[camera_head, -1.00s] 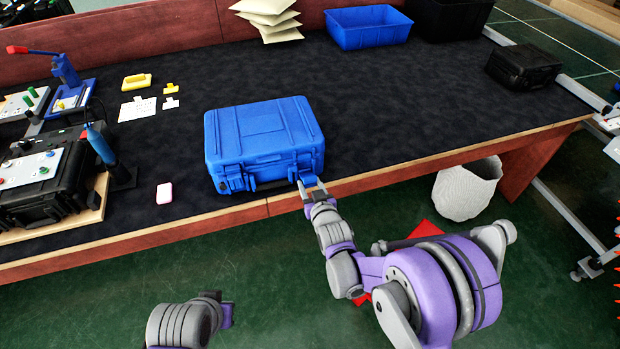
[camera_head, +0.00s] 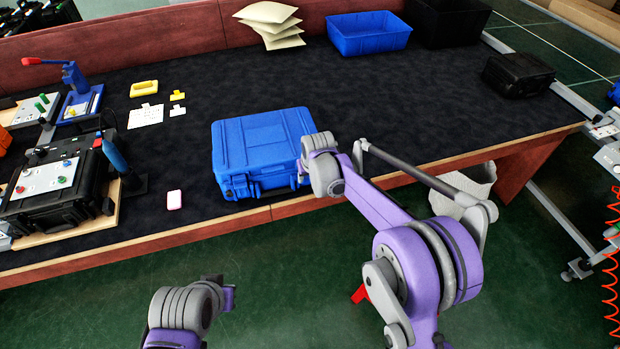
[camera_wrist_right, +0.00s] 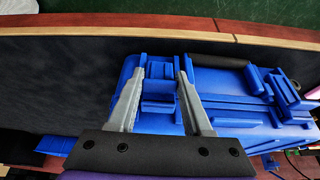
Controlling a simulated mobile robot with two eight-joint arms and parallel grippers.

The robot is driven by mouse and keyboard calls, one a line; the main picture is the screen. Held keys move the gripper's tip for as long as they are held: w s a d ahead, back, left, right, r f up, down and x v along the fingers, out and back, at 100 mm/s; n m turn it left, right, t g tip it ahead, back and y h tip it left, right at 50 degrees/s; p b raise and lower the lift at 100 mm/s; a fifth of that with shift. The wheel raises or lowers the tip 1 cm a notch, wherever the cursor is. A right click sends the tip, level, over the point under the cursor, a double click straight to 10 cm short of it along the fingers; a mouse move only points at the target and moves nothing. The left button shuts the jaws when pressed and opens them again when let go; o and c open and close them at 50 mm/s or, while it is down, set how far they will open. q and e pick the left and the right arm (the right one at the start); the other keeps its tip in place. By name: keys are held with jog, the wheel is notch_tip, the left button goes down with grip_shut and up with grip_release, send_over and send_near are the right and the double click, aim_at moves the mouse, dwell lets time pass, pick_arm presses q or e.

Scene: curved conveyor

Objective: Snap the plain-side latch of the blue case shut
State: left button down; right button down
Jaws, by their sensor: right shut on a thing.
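The closed blue case (camera_head: 262,140) lies on the dark table near its front edge; in the wrist view its lid (camera_wrist_right: 240,112) fills the middle. My right gripper (camera_wrist_right: 159,74) is at the case's right front latch (camera_wrist_right: 158,90), with one grey finger on each side of this blue block. It is shut on it. Whether the latch is snapped down is unclear. The other front latch (camera_wrist_right: 290,95) and the black handle (camera_wrist_right: 220,61) lie to the right in the wrist view. My right wrist hides the right front corner in the head view. Only a left arm link shows, not its gripper.
A pink-and-white device (camera_head: 174,199) lies left of the case. A black case with a control panel (camera_head: 55,185) and a blue tool stand further left. A blue bin (camera_head: 368,33) and a small black case (camera_head: 518,74) stand behind. The table right of the case is clear.

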jog(key=shift+w+a+r+g+h+p, duration=0.2)
jog(key=shift+w+g+h+p, duration=0.15)
jog(key=shift+g, duration=0.55)
jog(key=shift+c, duration=1.6)
grip_release()
jog(key=shift+d+r, duration=0.1)
jog(key=shift+r, duration=0.05)
jog(key=v, duration=1)
jog(key=shift+r, duration=0.3)
jog(key=shift+d, duration=0.1)
